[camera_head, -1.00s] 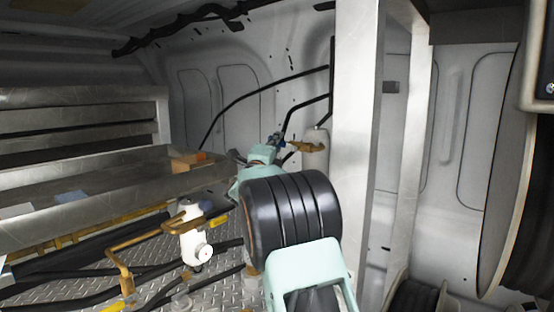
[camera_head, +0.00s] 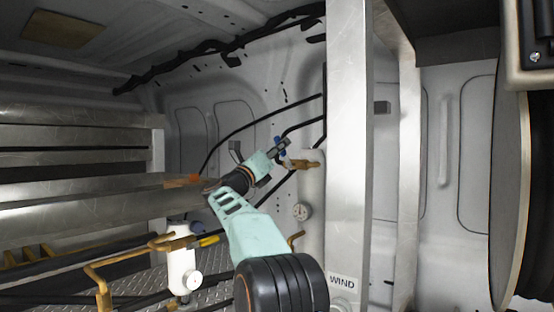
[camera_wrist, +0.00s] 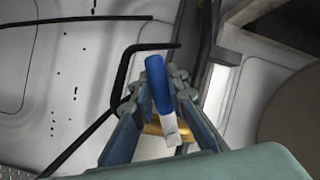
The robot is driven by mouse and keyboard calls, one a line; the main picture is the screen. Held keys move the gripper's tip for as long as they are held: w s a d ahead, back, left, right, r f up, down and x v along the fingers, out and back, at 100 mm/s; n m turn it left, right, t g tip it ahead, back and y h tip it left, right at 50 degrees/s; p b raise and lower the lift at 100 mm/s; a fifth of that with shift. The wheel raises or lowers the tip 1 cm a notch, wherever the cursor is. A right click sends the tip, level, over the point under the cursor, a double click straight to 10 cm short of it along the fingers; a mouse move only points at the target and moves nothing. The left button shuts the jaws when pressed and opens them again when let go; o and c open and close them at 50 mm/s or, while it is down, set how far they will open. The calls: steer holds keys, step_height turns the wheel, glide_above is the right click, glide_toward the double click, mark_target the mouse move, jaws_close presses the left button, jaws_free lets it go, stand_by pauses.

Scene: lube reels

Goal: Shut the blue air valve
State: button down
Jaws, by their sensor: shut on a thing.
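The blue air valve handle (camera_wrist: 160,88) stands between my fingers in the wrist view, with a pale metal lower end over a brass fitting. My gripper (camera_wrist: 165,85) has a finger on each side of the handle and is shut on it. In the head view my gripper (camera_head: 281,149) is at the brass valve fitting (camera_head: 304,163) on top of a white cylinder (camera_head: 312,192). Only small bits of blue show there, and the handle is partly hidden by the gripper.
A metal post (camera_head: 348,130) rises just right of the valve. Black hoses (camera_head: 262,121) run along the wall behind. A metal shelf (camera_head: 90,215) is at the left, with a second white cylinder (camera_head: 181,262) in front. A large reel (camera_head: 510,200) stands at the right.

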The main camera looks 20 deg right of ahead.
steer(key=m, duration=0.1)
steer(key=m+g+h, duration=0.1)
steer(key=m, duration=0.1)
steer(key=s+m+g, duration=0.1)
steer(key=shift+d+r, duration=0.2)
steer(key=shift+d, duration=0.2)
steer(key=shift+s+d+r+m+g+h, duration=0.2)
steer(key=shift+m+g, duration=0.25)
steer(key=shift+m, duration=0.3)
steer(key=shift+s+d+f+m+g+h, duration=0.1)
steer(key=shift+s+m+g+h, duration=0.15)
steer(key=shift+m+g, duration=0.4)
steer(key=shift+s+d+r+m+g+h, duration=0.15)
steer(key=shift+s+m+g, duration=0.15)
steer(key=shift+m, duration=0.6)
steer(key=shift+f+p, duration=0.15)
steer(key=shift+p, duration=0.15)
steer(key=c, duration=1.9)
jaws_free()
steer(key=shift+a, duration=0.1)
steer(key=v, duration=1.2)
steer(key=shift+s, duration=0.1)
